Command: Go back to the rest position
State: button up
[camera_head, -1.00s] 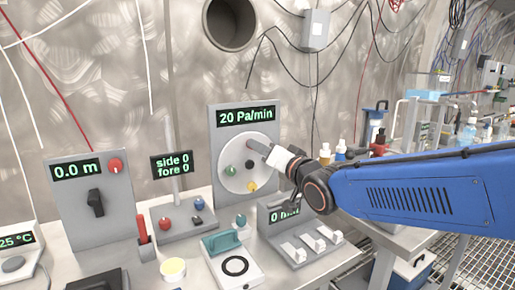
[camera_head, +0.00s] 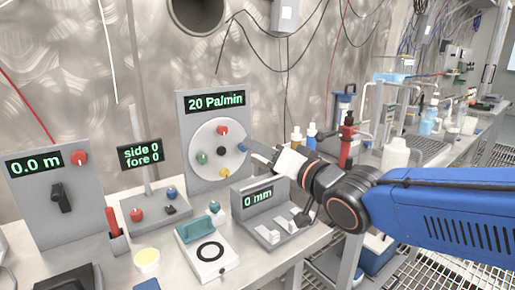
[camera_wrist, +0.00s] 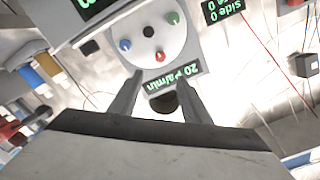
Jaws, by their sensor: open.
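My gripper (camera_head: 256,150) shows at the end of my blue arm, which reaches in from the right. It is beside the right edge of the round dial (camera_head: 211,134) on the 20 Pa/min panel (camera_head: 184,122). In the wrist view my gripper (camera_wrist: 157,94) has its two fingers apart with nothing between them. The dial also shows upside down in the wrist view (camera_wrist: 161,31), beyond the fingertips. Its red, green, blue and yellow knobs and black centre show in the head view. I cannot tell from the head view how far the fingertips stand from the panel.
The bench holds a 0.0 m panel (camera_head: 46,205), a side/fore display (camera_head: 139,154), a 0 mm switch box (camera_head: 268,232) and a white box with a teal handle (camera_head: 210,257). Bottles, including a red one (camera_head: 346,143), stand behind my arm. Grated floor (camera_head: 484,262) lies right.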

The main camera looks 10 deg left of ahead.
jog(key=w+d+f+m+h, duration=0.1)
jog(key=d+f+h, duration=0.45)
jog(key=d, duration=0.65)
jog(key=d+f+m+h, duration=0.1)
jog(key=d+f+h, duration=0.4)
jog(key=d, duration=0.8)
jog(key=s+d+f+g+h, duration=0.1)
jog(key=s+d+f+g, duration=0.2)
jog(key=s+d+f, duration=0.4)
jog(key=s+d+f+m+g+h, duration=0.1)
jog(key=s+d+f+g+h, duration=0.1)
jog(key=s+d+f+g, duration=0.2)
jog(key=s+d+f, duration=0.3)
jog(key=s+d, duration=0.2)
jog(key=s, duration=0.3)
jog(key=shift+s+d, duration=0.25)
jog(key=shift+d, duration=0.1)
